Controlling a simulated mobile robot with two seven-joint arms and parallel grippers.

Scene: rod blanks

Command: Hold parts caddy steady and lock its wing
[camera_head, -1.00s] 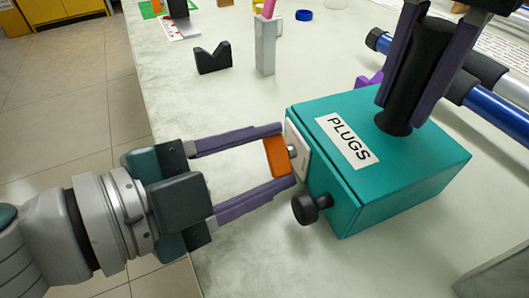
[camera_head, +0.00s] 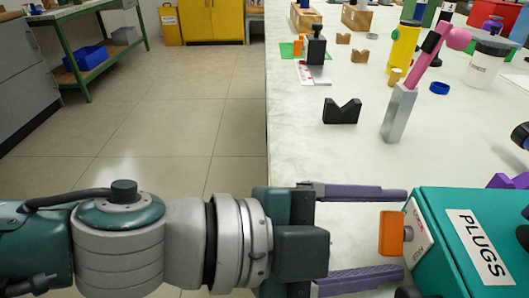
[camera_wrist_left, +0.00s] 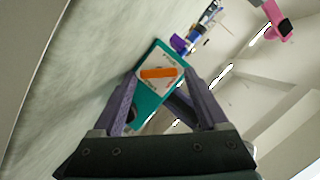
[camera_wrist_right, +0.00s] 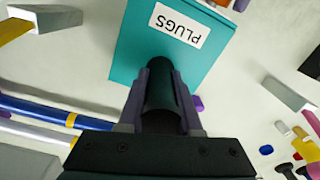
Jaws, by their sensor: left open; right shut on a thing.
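The parts caddy is a teal box (camera_head: 440,262) labelled PLUGS, cut off at the lower right of the head view. An orange wing (camera_head: 392,233) sits on a short stem at a white plate (camera_head: 418,238) on its side. My left gripper (camera_head: 403,233) is open, its fingers on either side of the wing with gaps. In the left wrist view the wing (camera_wrist_left: 158,73) lies as a bar across the plate, between the fingertips. My right gripper (camera_wrist_right: 162,75) is shut on the caddy's black upright handle (camera_wrist_right: 163,98); its fingers are outside the head view.
A black V-shaped block (camera_head: 342,112) and a grey post (camera_head: 399,115) holding a pink item stand behind the caddy. A black knob (camera_wrist_left: 130,114) sticks out beside the wing. The table's left edge runs under my left arm; bare tabletop lies behind the gripper.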

